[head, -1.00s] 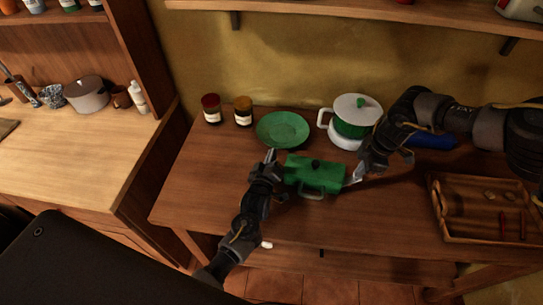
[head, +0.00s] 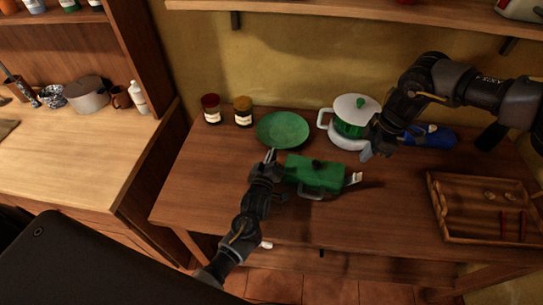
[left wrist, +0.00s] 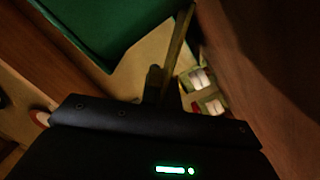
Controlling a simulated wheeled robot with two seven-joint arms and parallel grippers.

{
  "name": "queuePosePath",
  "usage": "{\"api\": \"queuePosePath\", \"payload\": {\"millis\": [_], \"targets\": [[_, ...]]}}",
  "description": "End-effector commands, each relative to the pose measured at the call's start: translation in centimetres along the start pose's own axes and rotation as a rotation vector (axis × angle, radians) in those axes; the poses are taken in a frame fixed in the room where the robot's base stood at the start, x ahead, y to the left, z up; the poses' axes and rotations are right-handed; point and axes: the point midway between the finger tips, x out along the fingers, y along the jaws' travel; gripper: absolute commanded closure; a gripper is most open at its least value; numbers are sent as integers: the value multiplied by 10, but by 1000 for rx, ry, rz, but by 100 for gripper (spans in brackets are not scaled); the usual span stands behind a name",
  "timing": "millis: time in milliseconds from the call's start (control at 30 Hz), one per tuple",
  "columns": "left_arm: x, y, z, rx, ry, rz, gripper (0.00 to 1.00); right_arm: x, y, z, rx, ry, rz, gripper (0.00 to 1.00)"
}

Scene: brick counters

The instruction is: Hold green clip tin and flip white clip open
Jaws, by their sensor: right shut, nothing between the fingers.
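The green clip tin (head: 312,175) lies on the wooden table with a dark knob on top and a grey handle at its front. The white clip (head: 354,179) sticks out from the tin's right end, tilted upward. My left gripper (head: 272,172) is at the tin's left end; its grip there is unclear. The left wrist view shows a green surface, probably the tin (left wrist: 110,25), beside a finger. My right gripper (head: 367,151) is shut and empty, above and behind the clip, in front of the white pot and apart from the clip.
A green plate (head: 283,131) lies behind the tin, with two jars (head: 212,109) to its left. A white and green pot (head: 353,116) stands behind, with a blue object (head: 432,136) to its right. A wooden tray (head: 484,207) is at the right. The table's front left is clear.

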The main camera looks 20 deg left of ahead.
Motion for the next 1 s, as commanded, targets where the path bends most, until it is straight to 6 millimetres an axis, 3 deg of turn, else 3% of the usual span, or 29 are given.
{"api": "queuePosePath", "payload": {"millis": [67,100,267,633,1000], "targets": [[0,0,0,0,0,0,100,0,0,0,0,0,0,100],[0,0,0,0,0,0,92,0,0,0,0,0,0,100],[0,0,0,0,0,0,72,0,0,0,0,0,0,100],[-7,0,1,0,-1,-1,72,0,0,0,0,0,0,100],[-80,-1,1,0,-3,-2,72,0,0,0,0,0,1,100]]}}
